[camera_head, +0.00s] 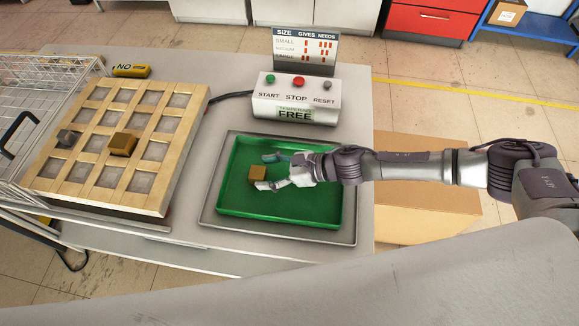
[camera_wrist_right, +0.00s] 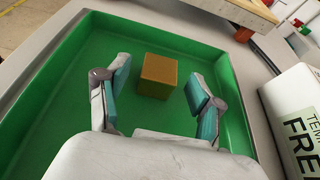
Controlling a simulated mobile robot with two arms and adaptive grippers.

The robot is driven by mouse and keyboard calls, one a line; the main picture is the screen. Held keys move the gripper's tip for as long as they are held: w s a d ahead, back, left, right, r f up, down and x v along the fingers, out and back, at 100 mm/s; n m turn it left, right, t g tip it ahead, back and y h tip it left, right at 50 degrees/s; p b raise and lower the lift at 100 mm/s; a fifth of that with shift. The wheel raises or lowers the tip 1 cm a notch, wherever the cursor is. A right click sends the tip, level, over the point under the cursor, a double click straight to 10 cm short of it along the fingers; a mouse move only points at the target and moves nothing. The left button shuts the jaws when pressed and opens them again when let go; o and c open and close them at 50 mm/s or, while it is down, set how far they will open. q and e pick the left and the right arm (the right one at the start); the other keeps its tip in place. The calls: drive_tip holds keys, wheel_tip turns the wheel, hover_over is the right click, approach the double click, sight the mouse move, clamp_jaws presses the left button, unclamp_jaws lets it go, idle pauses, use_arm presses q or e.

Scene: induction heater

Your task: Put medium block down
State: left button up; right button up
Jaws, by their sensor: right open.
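A brown-gold block (camera_head: 257,173) sits in the green tray (camera_head: 330,197), left of the tray's middle. In the right wrist view the block (camera_wrist_right: 158,76) rests on the tray floor between and just beyond the fingertips, with a gap on both sides. My right gripper (camera_head: 264,172) reaches in from the right, low over the tray, its fingers spread and empty; it also shows in the right wrist view (camera_wrist_right: 157,88). My left gripper is out of view.
A control box (camera_head: 296,102) with START, STOP and RESET buttons, reading FREE, stands behind the tray. A size sign (camera_head: 305,50) stands behind it. A wire basket (camera_head: 35,85) is at far left, and a yellow "NO" object (camera_head: 131,71) lies behind the board.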

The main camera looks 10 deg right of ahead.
drive_tip(key=b+v, duration=0.1)
drive_tip(key=v, duration=0.9)
drive_tip(key=shift+d, duration=0.1)
